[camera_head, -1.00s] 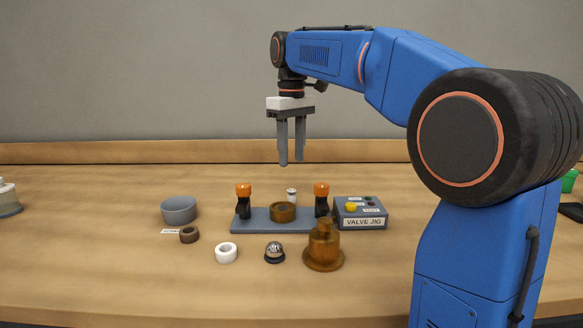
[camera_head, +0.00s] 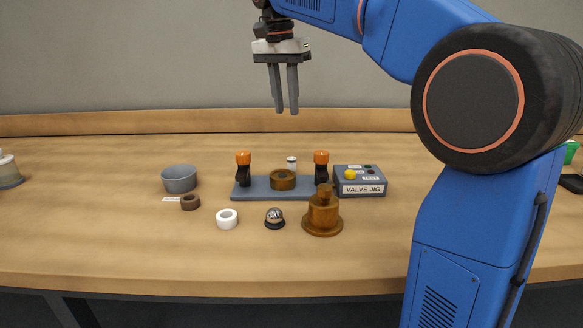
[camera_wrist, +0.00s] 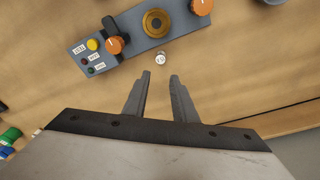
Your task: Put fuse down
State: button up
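The fuse, a small white cylinder with a dark band (camera_head: 291,162), stands upright on the table just behind the blue-grey jig plate (camera_head: 262,192). In the wrist view the fuse (camera_wrist: 160,58) shows as a small pale round end, just beyond the fingertips in the picture. My gripper (camera_head: 286,112) is high above the table, pointing down, with its fingers apart and nothing between them. The wrist view also shows the gap between the fingers (camera_wrist: 160,76) empty.
The jig carries two orange-topped clamps (camera_head: 243,158) (camera_head: 321,158) and a brass ring (camera_head: 283,180). The valve jig box (camera_head: 360,182) stands right of it. A grey bowl (camera_head: 179,179), brown ring (camera_head: 190,202), white ring (camera_head: 227,219), metal dome (camera_head: 275,217) and brass part (camera_head: 322,212) stand around.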

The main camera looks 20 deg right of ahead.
jog(key=m, duration=0.3)
send_near(292, 158)
jog(key=f, duration=1)
jog(key=shift+w+d+f, duration=0.1)
jog(key=shift+w+d, duration=0.05)
jog(key=shift+d, duration=0.25)
grip_shut()
